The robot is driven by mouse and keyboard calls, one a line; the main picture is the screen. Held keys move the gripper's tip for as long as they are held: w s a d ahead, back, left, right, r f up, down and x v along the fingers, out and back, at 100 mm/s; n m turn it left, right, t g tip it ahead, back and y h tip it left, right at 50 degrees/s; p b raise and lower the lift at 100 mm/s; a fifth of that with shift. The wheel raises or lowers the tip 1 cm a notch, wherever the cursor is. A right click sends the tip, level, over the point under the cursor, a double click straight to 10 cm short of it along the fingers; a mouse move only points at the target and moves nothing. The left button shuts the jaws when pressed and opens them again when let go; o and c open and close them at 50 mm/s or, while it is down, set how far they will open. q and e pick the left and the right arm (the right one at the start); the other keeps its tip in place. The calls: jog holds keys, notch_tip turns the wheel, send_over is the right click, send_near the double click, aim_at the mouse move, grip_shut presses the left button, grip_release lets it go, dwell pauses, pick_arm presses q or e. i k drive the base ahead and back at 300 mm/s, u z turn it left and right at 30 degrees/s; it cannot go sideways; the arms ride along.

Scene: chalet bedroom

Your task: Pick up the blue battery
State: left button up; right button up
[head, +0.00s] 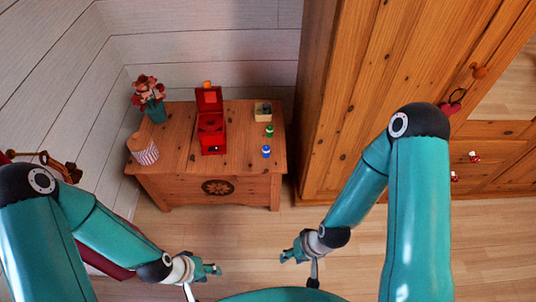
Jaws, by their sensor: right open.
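The small blue battery (266,152) stands upright on the right part of the wooden chest (155,182), near its front right corner. A green battery (269,131) stands just behind it. My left gripper (212,269) is low in front of the chest, apart from the battery; its jaw state is too small to make out. My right gripper (287,256) is open and empty, also in front of the chest and apart from the battery.
An open red box (211,136) stands mid-chest, with a small tan box (263,111) at the back right. A flower vase (155,111) and a striped jar (145,150) stand at the left. A tall wooden wardrobe (335,90) rises close to the chest's right side.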

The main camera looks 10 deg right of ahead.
aim_at(266, 149)
jog(key=z, duration=0.3)
jog(key=i, duration=1.05)
jog(key=u, duration=0.15)
jog(key=k, duration=0.5)
jog(key=u, duration=1)
jog(key=k, duration=0.45)
jog(key=z, duration=0.55)
jog(key=i, duration=0.5)
jog(key=z, duration=0.05)
